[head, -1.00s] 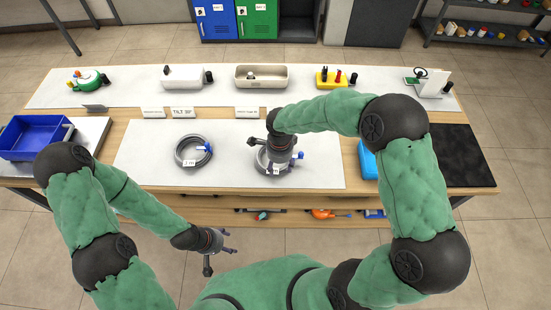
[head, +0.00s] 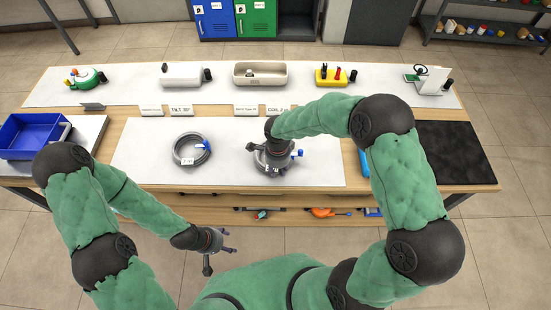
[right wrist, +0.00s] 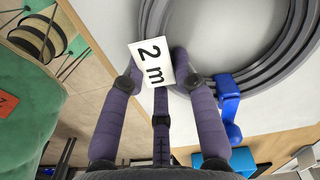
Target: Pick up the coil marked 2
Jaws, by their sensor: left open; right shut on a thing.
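The grey coil marked "2 m" lies on the pale mat right of the table's middle. In the right wrist view the coil (right wrist: 262,68), its white "2 m" tag (right wrist: 152,63) and blue clip (right wrist: 229,98) show clearly. In the head view its blue clip (head: 297,153) shows, and my gripper hides much of the ring. My right gripper (head: 274,160) is shut on this coil at the tag; its fingers flank the tag in the right wrist view (right wrist: 157,75). My left gripper (head: 222,250) is open and empty in front of the table.
Another grey coil (head: 176,158) with a white tag and blue clip lies to the left. A blue tray (head: 30,140) stands at the far left, a black mat (head: 455,155) at the right. Label cards (head: 180,111) and several items line the back.

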